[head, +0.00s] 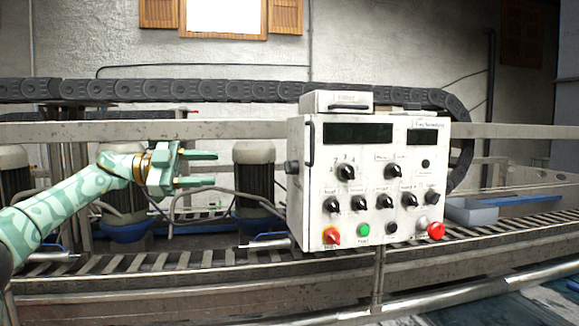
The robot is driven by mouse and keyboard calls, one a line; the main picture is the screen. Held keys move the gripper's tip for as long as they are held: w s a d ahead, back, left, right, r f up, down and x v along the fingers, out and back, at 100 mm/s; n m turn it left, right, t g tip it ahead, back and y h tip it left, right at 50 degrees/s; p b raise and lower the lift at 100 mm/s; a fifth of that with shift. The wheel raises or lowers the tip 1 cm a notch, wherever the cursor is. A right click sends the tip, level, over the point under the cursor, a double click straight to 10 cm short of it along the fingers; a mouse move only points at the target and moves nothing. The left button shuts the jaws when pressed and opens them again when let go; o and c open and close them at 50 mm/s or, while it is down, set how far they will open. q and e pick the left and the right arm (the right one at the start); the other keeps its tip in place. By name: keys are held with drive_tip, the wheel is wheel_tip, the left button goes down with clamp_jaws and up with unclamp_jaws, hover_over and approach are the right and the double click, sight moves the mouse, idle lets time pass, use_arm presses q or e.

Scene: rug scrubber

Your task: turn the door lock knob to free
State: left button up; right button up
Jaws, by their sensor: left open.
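A white control box (317,222) stands in the middle of the head view, its front covered with several black knobs. A round dark knob (291,167) sits on its left side, next to a dark vertical handle (309,144). The labels are too small to read, so I cannot tell for certain which knob is the door lock knob. My left gripper (211,168) is open and empty, left of the box. Its fingers point right, roughly level with the side knob, with a clear gap between them. My right gripper is not in view.
Dark motors (256,184) stand behind the gap. A slatted conveyor (140,263) runs below, and a black cable chain (200,90) runs behind.

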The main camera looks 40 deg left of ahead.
use_arm(q)
drive_tip(key=p, duration=0.9)
approach(291, 167)
drive_tip(key=w+a+p+x, duration=0.1)
drive_tip(key=p+x, duration=0.2)
drive_tip(key=x, duration=0.4)
drive_tip(key=shift+w+d+p, duration=0.25)
drive_tip(key=shift+p, duration=0.15)
drive_tip(key=shift+f, duration=0.15)
drive_tip(key=c, duration=0.9)
